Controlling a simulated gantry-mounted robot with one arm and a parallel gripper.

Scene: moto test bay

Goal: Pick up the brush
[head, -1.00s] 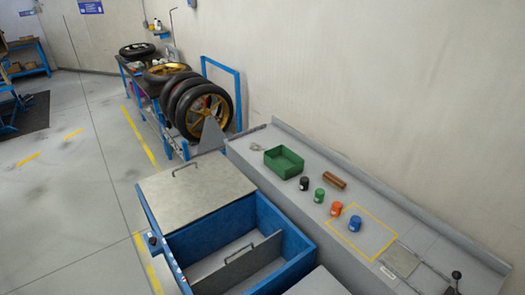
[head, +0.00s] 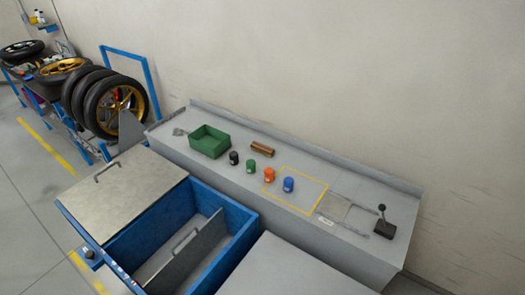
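A small flat grey item (head: 180,132) lies at the far left end of the grey bench (head: 230,187), left of the green bin (head: 210,141). It may be the brush, but it is too small to tell. No other thing in view is clearly a brush. My gripper is not in view.
Black, green, orange and blue canisters stand in a row on the bench, the blue one (head: 288,185) inside a yellow outline. A copper-brown cylinder (head: 262,149) lies behind them. A black lever (head: 383,222) is at the right end. An open blue chest (head: 228,222) stands in front.

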